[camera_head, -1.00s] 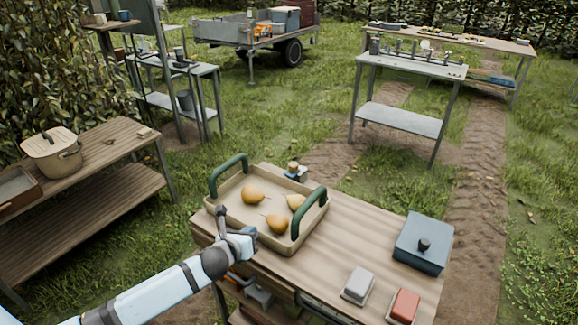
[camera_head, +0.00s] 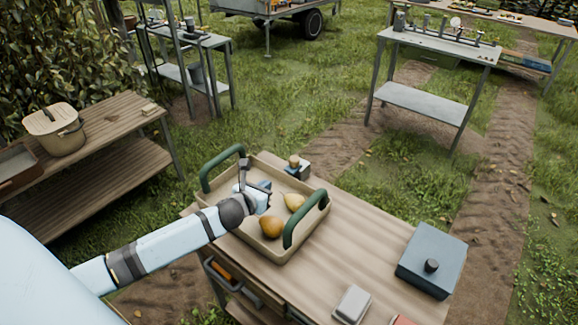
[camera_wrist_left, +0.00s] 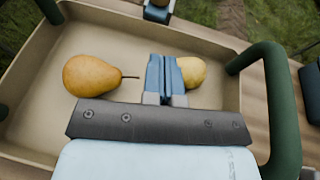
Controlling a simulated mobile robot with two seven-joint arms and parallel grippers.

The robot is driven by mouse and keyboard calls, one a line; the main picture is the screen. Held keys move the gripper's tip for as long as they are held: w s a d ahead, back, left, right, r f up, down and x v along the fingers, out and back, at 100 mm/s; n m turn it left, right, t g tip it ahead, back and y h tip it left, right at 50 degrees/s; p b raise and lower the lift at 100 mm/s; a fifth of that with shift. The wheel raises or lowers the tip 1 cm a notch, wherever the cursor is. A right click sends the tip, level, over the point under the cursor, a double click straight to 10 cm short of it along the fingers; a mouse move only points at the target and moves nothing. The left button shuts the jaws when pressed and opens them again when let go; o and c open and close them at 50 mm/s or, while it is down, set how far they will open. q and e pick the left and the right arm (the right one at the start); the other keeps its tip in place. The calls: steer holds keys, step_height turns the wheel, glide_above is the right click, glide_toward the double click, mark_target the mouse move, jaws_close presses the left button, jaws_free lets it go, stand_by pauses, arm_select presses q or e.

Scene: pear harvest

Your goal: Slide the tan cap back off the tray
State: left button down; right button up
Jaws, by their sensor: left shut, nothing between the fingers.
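The tan tray (camera_head: 285,256) with two green handles sits on the wooden table and holds pears. In the left wrist view one pear (camera_wrist_left: 92,76) is clear and another (camera_wrist_left: 196,72) is partly behind the fingers. My left gripper (camera_head: 262,193) is shut and empty, over the tray's interior. A small blue-grey block with a tan top (camera_head: 294,160) stands at the tray's far edge; I cannot tell whether that top is the cap. My right gripper is out of view.
A blue-grey lidded box (camera_head: 431,262) stands on the table's right. A pale grey block (camera_head: 352,305) lies near the front, with a red one (camera_head: 403,320) at the picture's edge. A side bench (camera_head: 110,128) holds a tan lidded pot (camera_head: 58,133).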

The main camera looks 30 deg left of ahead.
mark_target(295, 161)
arm_select(q)
steer(key=x, duration=0.4)
steer(key=p+x, duration=0.1)
steer(key=x, duration=0.4)
steer(key=r+x, duration=0.1)
steer(key=x, duration=0.4)
steer(key=shift+w+f, duration=0.1)
steer(key=shift+w, duration=0.05)
steer(key=shift+w, duration=0.1)
steer(key=w+b, duration=0.1)
steer(key=w, duration=0.2)
steer(key=shift+w+d, duration=0.1)
steer(key=shift+w, duration=0.3)
steer(key=shift+r, duration=0.2)
